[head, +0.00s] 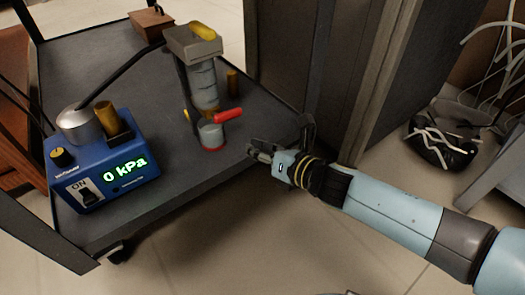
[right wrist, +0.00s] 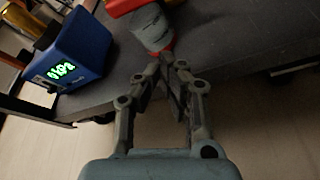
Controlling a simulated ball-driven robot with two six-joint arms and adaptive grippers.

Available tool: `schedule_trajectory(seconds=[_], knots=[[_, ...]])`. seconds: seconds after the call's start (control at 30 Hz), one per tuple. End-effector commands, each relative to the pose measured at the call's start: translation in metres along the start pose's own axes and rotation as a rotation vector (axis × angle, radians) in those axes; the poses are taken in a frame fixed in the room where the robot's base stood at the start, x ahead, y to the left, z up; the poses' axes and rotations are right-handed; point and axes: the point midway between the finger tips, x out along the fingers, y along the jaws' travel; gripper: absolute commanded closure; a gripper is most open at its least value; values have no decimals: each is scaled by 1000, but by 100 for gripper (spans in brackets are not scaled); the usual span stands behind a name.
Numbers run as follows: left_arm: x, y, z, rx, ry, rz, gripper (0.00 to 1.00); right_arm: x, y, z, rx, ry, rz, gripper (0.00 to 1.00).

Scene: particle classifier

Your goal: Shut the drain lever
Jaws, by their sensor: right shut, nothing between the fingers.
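The drain lever (head: 228,114) is a red handle on the particle classifier (head: 203,85), a clear column with a grey and yellow top. The lever points to the right, above a small cup (head: 211,136) with a red base. My right gripper (head: 252,150) is at the cart's right edge, to the right of and nearer than the cup, shut and empty. In the right wrist view the gripper (right wrist: 166,60) is shut, with the cup (right wrist: 152,28) just beyond its tips and part of the red lever (right wrist: 122,6) at the top edge. My left gripper is not in view.
A blue pump box (head: 100,165) reading 0 kPa stands on the left of the dark cart (head: 170,195). A black hose (head: 120,72) runs from it to the column. A brown box (head: 152,22) sits at the back. A dark cabinet (head: 345,70) stands close on the right.

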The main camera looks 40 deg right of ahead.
Motion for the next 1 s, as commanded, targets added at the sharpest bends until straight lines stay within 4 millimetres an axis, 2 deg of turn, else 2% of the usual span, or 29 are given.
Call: schedule_trajectory(seconds=[0.1, 0.2, 0.83, 0.93, 0.97, 1.0], knots=[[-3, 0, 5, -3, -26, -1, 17, -15, 2, 0, -1, 1, 0, 100], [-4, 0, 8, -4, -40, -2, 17, -21, 2, -1, 0, 0, 0, 100], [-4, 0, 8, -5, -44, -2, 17, -25, 2, -3, 0, 5, -2, 100], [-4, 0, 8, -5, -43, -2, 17, -40, -2, -20, 10, 34, -17, 100], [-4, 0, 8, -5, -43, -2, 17, -50, 0, -26, 19, 45, -22, 100], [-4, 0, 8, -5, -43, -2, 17, -64, 10, -25, 51, 40, -12, 100]])
